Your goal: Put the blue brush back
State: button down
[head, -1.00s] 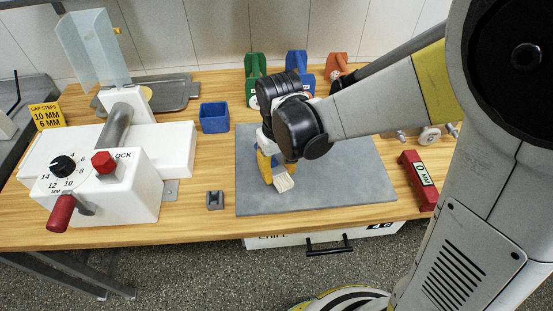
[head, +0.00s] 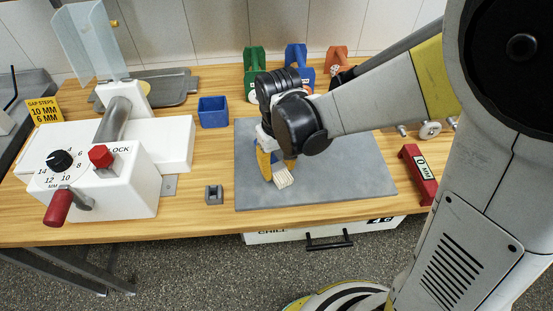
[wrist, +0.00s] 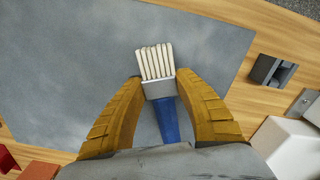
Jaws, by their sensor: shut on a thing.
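The blue brush (wrist: 168,120) has a blue handle, a grey ferrule and pale bristles. In the wrist view it lies between the two yellow fingers of my gripper (wrist: 158,88), bristles pointing away from the palm. My gripper (head: 277,172) is shut on it. In the head view the pale bristles of the brush (head: 283,178) show below the fingers, over the grey mat (head: 345,185); most of the handle is hidden by my gripper. I cannot tell whether the bristles touch the mat. Behind it stand a green holder (head: 254,62), a blue holder (head: 298,60) and an orange holder (head: 337,60).
A blue open box (head: 213,113) stands left of the mat, with a small grey block (head: 214,195) in front of it. A white machine (head: 110,165) with a red-handled lever fills the left. A red block (head: 419,175) marked 0 MM lies at the right.

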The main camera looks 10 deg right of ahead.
aim_at(278, 168)
jog(key=shift+f, duration=0.2)
jog(key=c, duration=0.9)
grip_release()
jog(key=shift+o, duration=0.2)
notch_tip(278, 168, up, 12)
jog(key=s+d+r+m+t, duration=0.1)
jog(key=s+d+m+t, duration=0.1)
jog(key=d, duration=0.4)
jog(key=s+d+r+m+t, duration=0.1)
jog(key=s+d+m+t, duration=0.1)
jog(key=s+d+t, duration=0.3)
jog(key=shift+s+d, duration=0.4)
jog(key=shift+d, duration=0.25)
